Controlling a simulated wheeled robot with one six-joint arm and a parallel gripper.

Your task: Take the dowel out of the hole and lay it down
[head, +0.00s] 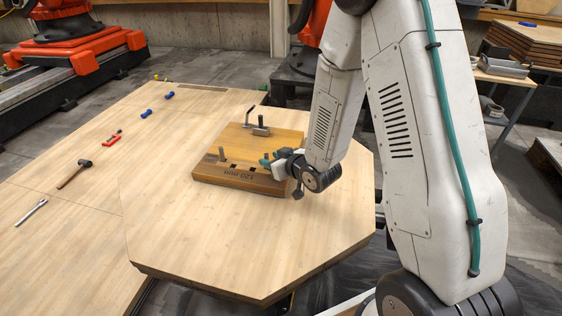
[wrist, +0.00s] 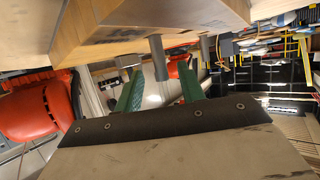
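A wooden block (head: 245,181) marked "120 mm" lies on the octagonal tabletop. An upright grey dowel (head: 222,154) stands out of its front left part. Another grey upright piece (head: 261,121) stands farther back, beside a bent metal handle. My gripper (head: 266,161) is low over the block's right side, its fingers pointing left. In the wrist view the block is at the top, and a grey dowel (wrist: 158,57) sticks out of it. My green fingers (wrist: 160,77) are apart on either side of that dowel in the picture; contact is not visible. Its hole is hidden.
The octagonal tabletop (head: 190,230) is bare in front and to the left of the block. A hammer (head: 74,174), a wrench (head: 31,211), a red tool (head: 112,139) and blue pieces (head: 146,113) lie on the adjoining table. Orange robots stand behind.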

